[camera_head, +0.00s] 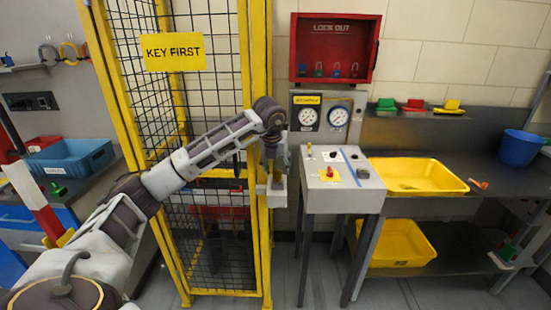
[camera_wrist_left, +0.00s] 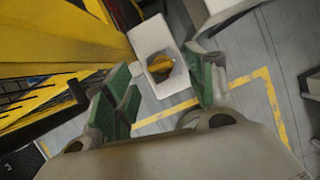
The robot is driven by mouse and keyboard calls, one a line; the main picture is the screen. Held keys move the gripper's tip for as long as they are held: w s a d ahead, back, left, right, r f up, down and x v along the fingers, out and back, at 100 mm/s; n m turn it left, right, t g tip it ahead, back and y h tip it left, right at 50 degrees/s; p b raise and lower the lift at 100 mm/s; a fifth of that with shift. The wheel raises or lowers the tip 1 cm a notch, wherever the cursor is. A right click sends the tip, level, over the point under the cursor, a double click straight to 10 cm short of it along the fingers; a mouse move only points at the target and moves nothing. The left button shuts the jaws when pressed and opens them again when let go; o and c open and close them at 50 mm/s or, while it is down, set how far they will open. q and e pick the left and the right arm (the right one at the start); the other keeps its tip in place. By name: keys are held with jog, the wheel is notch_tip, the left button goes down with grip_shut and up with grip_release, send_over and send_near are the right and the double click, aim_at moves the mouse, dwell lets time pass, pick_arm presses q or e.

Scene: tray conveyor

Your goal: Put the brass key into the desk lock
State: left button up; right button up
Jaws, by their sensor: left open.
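In the left wrist view, a brass-yellow piece that looks like the key (camera_wrist_left: 160,68) sits at a dark round opening on a pale box (camera_wrist_left: 151,39). In the head view this box (camera_head: 278,191) is on the yellow cage post, largely behind my gripper. My left gripper (camera_wrist_left: 164,88) is open, its green-padded fingers on either side of the brass piece; I cannot tell whether they touch it. It shows in the head view (camera_head: 272,175) too. The grey desk (camera_head: 343,198) stands to the right; its lock is too small to identify surely. My right gripper is not in view.
The yellow mesh cage post (camera_head: 258,70) stands close behind my left arm. The desk top carries a red button (camera_head: 329,172) and small fittings; two gauges (camera_head: 322,116) are behind it. A yellow bin (camera_head: 417,176) is on the bench to the right. Floor before the desk is clear.

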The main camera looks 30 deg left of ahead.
aim_at(277, 170)
pick_arm(q)
jog(key=x, duration=0.3)
jog(key=shift+x, duration=0.8)
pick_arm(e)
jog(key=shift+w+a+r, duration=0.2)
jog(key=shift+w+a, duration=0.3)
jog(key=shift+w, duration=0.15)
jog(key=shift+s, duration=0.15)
pick_arm(q)
jog(key=c, duration=1.2)
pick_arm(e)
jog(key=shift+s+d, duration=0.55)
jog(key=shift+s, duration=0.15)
